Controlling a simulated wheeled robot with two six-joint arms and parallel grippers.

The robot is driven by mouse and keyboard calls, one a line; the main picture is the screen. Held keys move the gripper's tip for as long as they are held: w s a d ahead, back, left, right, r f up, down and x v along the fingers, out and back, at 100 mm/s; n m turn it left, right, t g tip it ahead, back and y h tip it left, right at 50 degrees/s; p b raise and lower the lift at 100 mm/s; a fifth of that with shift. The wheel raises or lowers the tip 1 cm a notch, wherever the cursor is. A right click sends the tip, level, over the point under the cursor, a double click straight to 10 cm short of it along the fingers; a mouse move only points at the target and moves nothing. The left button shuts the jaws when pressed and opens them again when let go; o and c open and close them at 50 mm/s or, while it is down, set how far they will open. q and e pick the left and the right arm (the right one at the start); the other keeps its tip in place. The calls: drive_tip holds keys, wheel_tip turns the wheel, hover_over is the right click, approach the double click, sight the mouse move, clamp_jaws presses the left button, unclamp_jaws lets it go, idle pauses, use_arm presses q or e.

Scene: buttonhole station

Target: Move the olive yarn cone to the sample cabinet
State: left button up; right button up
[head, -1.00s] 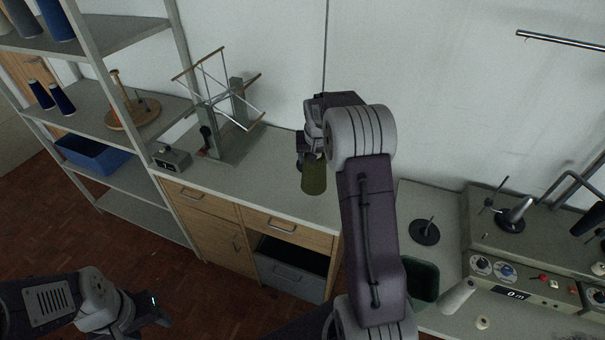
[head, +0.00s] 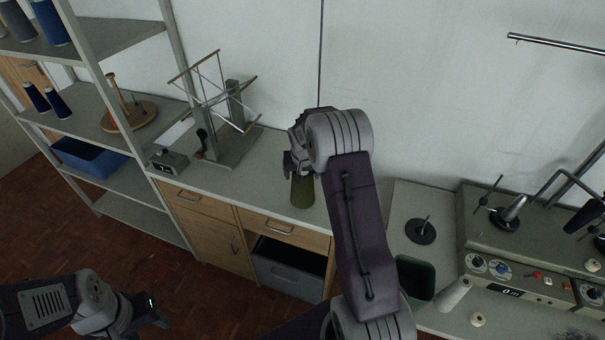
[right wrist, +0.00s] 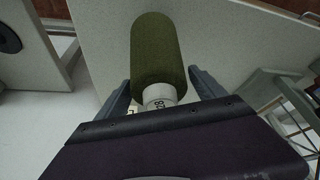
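The olive yarn cone (head: 302,191) is at my right gripper (head: 296,170), over the grey top of the wooden cabinet (head: 255,188). In the right wrist view the cone (right wrist: 159,50) lies between the two fingers of my right gripper (right wrist: 160,82), its pale end towards the camera.
A yarn swift (head: 222,110) and a small grey box (head: 168,161) stand on the left of the cabinet top. A shelf rack (head: 120,165) stands further left. A winding machine (head: 520,250), dark green bin (head: 415,278) and white cone (head: 454,293) are at the right.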

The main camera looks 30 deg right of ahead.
drive_tip(key=b+v, duration=0.1)
drive_tip(key=v, duration=1.1)
drive_tip(key=shift+r, duration=0.15)
drive_tip(key=s+a+f+n+g, duration=0.1)
drive_tip(key=s+a+f, duration=0.2)
drive_tip(key=s, duration=0.4)
drive_tip(key=s+a+f+n+g+y, duration=0.1)
drive_tip(key=s+a+f+n, duration=0.1)
drive_tip(key=s+a, duration=0.4)
drive_tip(key=s+a+f+n+y, duration=0.1)
drive_tip(key=s+a+f, duration=0.3)
drive_tip(key=s, duration=0.5)
drive_tip(key=shift+a+f+n+g, duration=0.4)
drive_tip(key=shift+a+n, duration=0.1)
drive_tip(key=shift+n, duration=0.1)
